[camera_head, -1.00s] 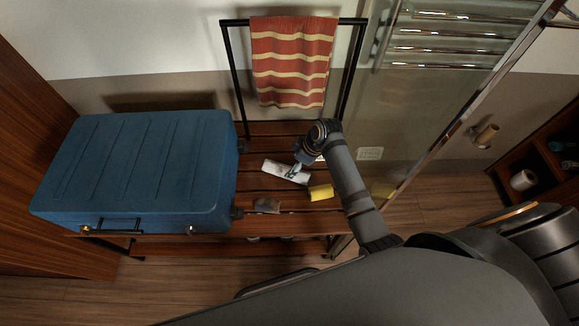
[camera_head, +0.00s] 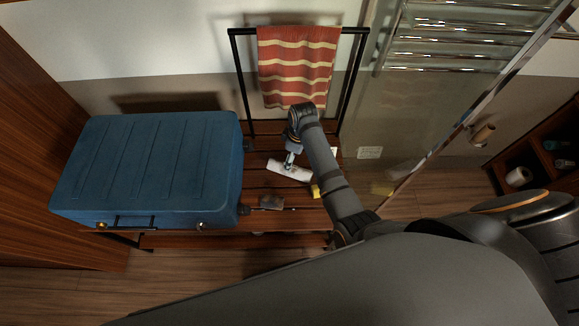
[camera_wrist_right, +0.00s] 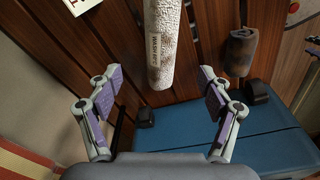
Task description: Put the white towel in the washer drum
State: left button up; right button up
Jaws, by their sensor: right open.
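The white towel (camera_head: 290,171) is a rolled, fluffy cylinder lying on the slatted wooden bench. In the right wrist view the white towel (camera_wrist_right: 160,40) carries a printed paper label, and its near end lies between the open fingers. My right gripper (camera_head: 289,163) is above the towel in the head view, partly hidden by its own arm. In the wrist view my right gripper (camera_wrist_right: 162,88) is open, with visible gaps on both sides of the roll; no grip shows. My left gripper and the washer drum are not in view.
A blue suitcase (camera_head: 150,170) fills the bench's left side. A dark rolled item (camera_head: 271,202) and a yellow item (camera_head: 315,190) lie near the towel. A striped towel (camera_head: 298,65) hangs on the rack behind. A glass panel (camera_head: 400,130) stands to the right.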

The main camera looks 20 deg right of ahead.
notch_tip(320, 180, down, 4)
jog(key=shift+w+a+f+b, duration=0.15)
jog(key=shift+f+b, duration=0.1)
jog(key=shift+b, duration=0.2)
jog(key=shift+a+f+b, duration=0.15)
jog(key=shift+f+b, duration=0.25)
jog(key=shift+f, duration=0.95)
jog(key=shift+a+f+b, duration=0.15)
jog(key=shift+f+b, duration=0.2)
jog(key=shift+f, duration=1)
jog(key=shift+r, duration=0.1)
jog(key=c, duration=1.4)
notch_tip(320, 180, up, 10)
jog(key=p, duration=0.2)
jog(key=shift+p, duration=0.4)
notch_tip(320, 180, up, 9)
jog(key=p, duration=0.9)
